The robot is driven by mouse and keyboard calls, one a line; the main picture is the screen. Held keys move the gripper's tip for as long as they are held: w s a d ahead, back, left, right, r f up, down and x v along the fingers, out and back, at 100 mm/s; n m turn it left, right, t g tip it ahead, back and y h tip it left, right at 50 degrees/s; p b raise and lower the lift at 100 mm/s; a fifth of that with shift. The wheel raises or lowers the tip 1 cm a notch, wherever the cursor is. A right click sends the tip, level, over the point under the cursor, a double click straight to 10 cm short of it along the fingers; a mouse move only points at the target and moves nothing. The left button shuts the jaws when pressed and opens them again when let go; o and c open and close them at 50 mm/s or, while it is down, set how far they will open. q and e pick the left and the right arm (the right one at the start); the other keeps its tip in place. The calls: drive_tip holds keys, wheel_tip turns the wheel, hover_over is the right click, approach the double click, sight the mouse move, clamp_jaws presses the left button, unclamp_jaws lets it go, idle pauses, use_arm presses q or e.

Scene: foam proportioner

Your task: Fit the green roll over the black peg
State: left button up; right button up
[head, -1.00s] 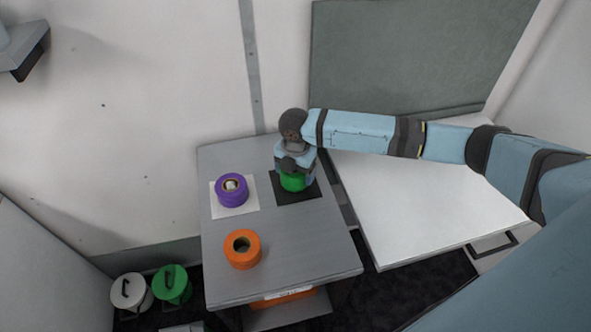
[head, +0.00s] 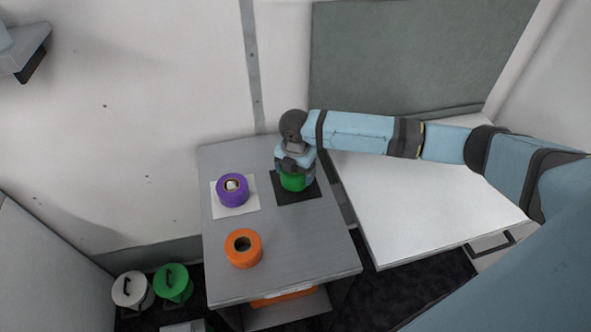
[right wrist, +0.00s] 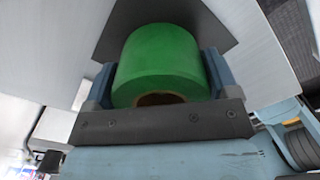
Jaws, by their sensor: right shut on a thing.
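The green roll (head: 293,181) is upright over the black square mat (head: 310,191) at the back right of the grey table. It also shows large in the right wrist view (right wrist: 162,62), with the brown core opening partly seen. My right gripper (head: 294,172) comes down from above and is shut on the roll, one finger on each side. The black peg is not seen; the roll and gripper cover the middle of the black mat. I cannot tell whether the roll rests on the mat. My left gripper is not in view.
A purple roll (head: 232,190) sits around a pale peg on a white mat (head: 236,211) to the left. An orange roll (head: 243,248) stands on the bare table (head: 300,250) in front. A white worktop (head: 420,200) lies to the right. Lidded green and white buckets (head: 173,284) stand on the floor.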

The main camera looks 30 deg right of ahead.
drive_tip(key=shift+f, duration=0.65)
drive_tip(key=o, duration=0.7)
wheel_tip(320, 180, up, 6)
drive_tip(key=p, duration=0.5)
drive_tip(key=shift+f, duration=0.15)
wheel_tip(320, 180, up, 2)
drive_tip(key=shift+p, duration=1.2)
wheel_tip(320, 180, up, 4)
drive_tip(key=p, duration=0.3)
drive_tip(key=shift+f, duration=0.25)
drive_tip(key=shift+f, duration=0.1)
